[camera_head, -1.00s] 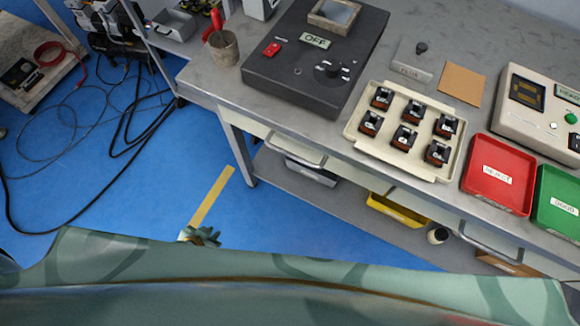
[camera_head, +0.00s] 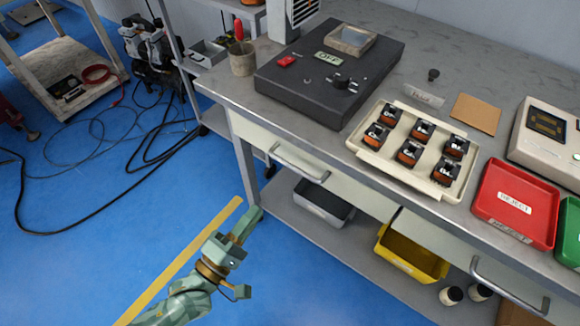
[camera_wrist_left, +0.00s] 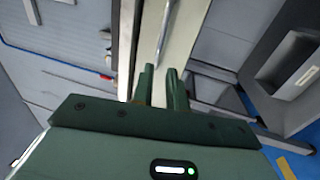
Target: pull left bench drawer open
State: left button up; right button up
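The left bench drawer (camera_head: 250,138) is a pale front panel under the grey worktop, with a bar handle (camera_head: 298,163). It looks closed. My left gripper (camera_head: 247,226) is in front of and below the handle in the head view, over the blue floor. In the left wrist view its two green fingers (camera_wrist_left: 160,88) are apart with an empty gap between them. The handle (camera_wrist_left: 163,38) runs ahead of the fingertips there, against the pale drawer front (camera_wrist_left: 188,30). The fingers do not appear to hold it. My right gripper is not in view.
A second drawer handle (camera_head: 508,287) is at the right. A grey bin (camera_head: 322,203) and a yellow bin (camera_head: 412,255) stand on the lower shelf. A bench leg (camera_head: 245,165) is left of the drawer.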

aim_at(291, 165)
pick_arm(q)
jog(key=shift+b+x, duration=1.9)
jog(key=shift+x, duration=5.5)
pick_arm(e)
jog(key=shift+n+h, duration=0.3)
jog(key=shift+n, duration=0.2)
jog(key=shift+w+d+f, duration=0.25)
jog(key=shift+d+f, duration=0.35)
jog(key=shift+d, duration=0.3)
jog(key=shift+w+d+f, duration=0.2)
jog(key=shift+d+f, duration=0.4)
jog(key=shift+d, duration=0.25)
pick_arm(q)
jog(key=shift+f, duration=0.1)
grip_shut()
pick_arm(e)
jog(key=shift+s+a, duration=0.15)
